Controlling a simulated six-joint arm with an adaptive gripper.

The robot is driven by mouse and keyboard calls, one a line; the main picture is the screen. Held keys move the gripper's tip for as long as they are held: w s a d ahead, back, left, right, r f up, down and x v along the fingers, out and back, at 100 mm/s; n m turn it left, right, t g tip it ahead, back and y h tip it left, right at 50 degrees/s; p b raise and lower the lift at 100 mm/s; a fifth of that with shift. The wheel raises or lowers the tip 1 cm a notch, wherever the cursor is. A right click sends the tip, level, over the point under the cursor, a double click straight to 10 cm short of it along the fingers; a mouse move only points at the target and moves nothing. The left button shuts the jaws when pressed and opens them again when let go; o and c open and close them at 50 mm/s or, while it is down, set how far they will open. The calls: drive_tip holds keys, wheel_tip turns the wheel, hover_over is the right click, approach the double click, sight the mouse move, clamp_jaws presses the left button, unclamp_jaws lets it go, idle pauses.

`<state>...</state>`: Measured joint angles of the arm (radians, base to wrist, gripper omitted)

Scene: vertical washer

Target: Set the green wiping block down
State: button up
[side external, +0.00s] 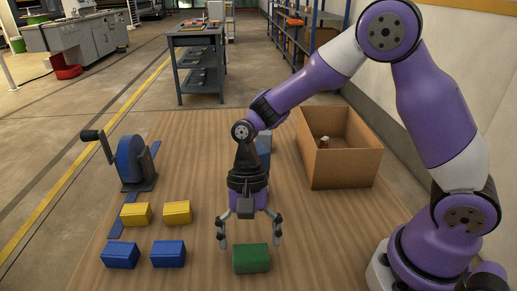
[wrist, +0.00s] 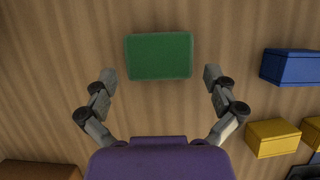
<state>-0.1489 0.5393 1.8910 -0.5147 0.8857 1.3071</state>
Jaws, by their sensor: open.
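The green wiping block (side external: 251,259) rests on the wooden table near its front edge in the side external view. It also shows at the top middle of the wrist view (wrist: 159,56). My gripper (side external: 250,245) is open and empty, pointing down. In the side view its fingers stand to the left and right of the block, apart from it.
Two yellow blocks (side external: 136,214) and two blue blocks (side external: 121,254) lie to the left. A blue wheel with a crank (side external: 131,160) stands behind them. An open cardboard box (side external: 343,165) is at the back right. A bluish object (side external: 263,148) is partly hidden behind my arm.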

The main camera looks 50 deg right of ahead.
drive_tip(key=d+r+n+t, duration=0.2)
drive_tip(key=r, duration=0.6)
drive_tip(key=d+r+n+t, duration=0.2)
drive_tip(key=d+r, duration=0.1)
drive_tip(key=r, duration=0.5)
drive_tip(key=s+d+n+t+h, duration=0.3)
drive_tip(key=s+d+n+t, duration=0.1)
drive_tip(key=d, duration=0.3)
drive_tip(key=shift+s+d+f+n+t, duration=0.25)
drive_tip(key=shift+s+n+t, duration=0.2)
drive_tip(key=shift+s, duration=0.25)
